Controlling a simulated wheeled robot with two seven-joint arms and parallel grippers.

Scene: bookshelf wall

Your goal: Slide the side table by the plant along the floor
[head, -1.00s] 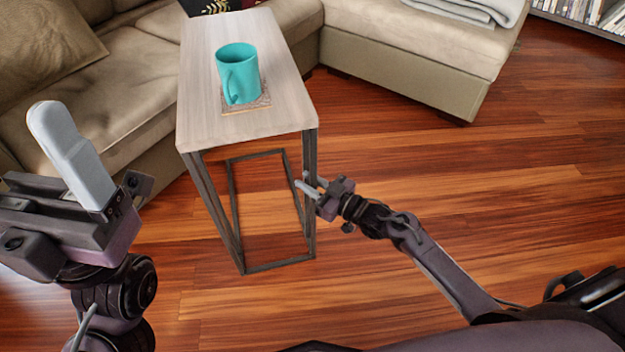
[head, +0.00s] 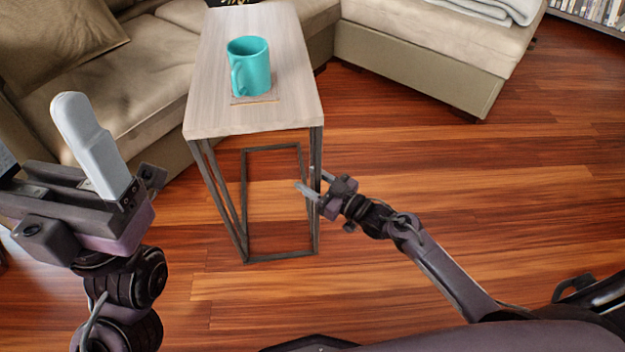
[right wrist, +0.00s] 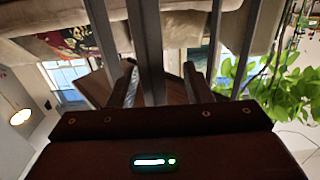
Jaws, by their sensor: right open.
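The side table (head: 210,105) has a pale wooden top and a dark metal frame. It stands upright on the floor in front of the sofa. A teal mug (head: 249,68) stands on a small coaster (head: 262,97) on the top. My right gripper (head: 309,183) is open at the table's near right leg. In the right wrist view its fingers (right wrist: 160,84) stand apart on either side of a leg (right wrist: 149,45); contact is unclear. My left gripper (head: 95,145) is raised at the left, away from the table. One pale finger shows clearly; its opening is unclear.
A beige sofa (head: 125,95) stands behind and left of the table, and its chaise (head: 420,50) extends right. The wooden floor (head: 480,200) is clear at the right. A bookshelf (head: 595,15) is at the far right. A green plant (right wrist: 265,75) shows in the right wrist view.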

